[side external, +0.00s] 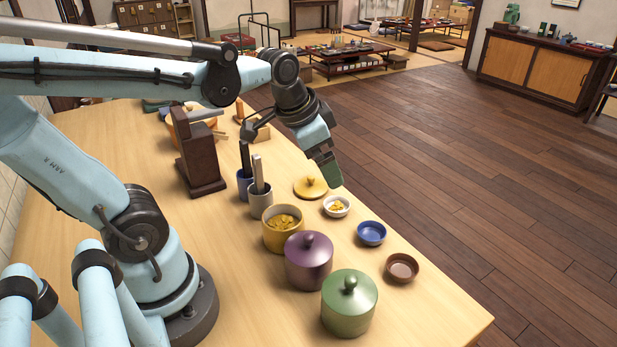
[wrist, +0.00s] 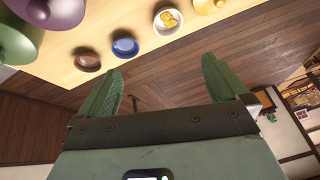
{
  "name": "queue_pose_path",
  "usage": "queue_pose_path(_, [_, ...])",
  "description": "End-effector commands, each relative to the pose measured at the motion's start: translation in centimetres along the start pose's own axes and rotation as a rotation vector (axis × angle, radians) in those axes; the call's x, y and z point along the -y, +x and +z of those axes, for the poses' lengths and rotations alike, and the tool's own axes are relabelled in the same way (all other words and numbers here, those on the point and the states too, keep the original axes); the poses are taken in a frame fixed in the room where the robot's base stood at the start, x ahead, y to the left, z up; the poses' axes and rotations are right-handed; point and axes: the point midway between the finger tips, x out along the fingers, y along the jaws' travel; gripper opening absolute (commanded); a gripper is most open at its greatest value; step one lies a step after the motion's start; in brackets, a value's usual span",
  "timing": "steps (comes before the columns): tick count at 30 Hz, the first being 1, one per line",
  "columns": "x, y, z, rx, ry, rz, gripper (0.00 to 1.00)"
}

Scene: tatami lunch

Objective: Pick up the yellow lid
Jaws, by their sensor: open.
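The yellow lid (side external: 311,187) lies flat on the table with its knob up, behind the yellow pot (side external: 284,229), which is open and holds yellow contents. In the wrist view, part of the lid (wrist: 203,4) shows at the top edge. My gripper (side external: 330,175) is in the air above the far right edge of the table, to the right of the lid and apart from it. In the wrist view my gripper (wrist: 160,82) has its two green fingers spread wide with nothing between them.
A white bowl (side external: 336,211) with yellow bits stands close to the lid. A blue bowl (side external: 371,233), a brown bowl (side external: 402,268), a lidded purple pot (side external: 309,265) and a lidded green pot (side external: 349,307) stand nearer. A dark wooden stand (side external: 199,155) is left of the lid.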

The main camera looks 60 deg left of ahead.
Motion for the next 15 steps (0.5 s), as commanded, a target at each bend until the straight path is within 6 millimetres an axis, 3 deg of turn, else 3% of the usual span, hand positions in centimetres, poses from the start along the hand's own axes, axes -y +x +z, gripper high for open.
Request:
queue_pose_path(6, [5.0,1.4,-1.6,0.164,0.204,0.044,1.0])
queue_pose_path(15, [11.2,4.5,-1.7,0.325,0.455,0.189,1.0])
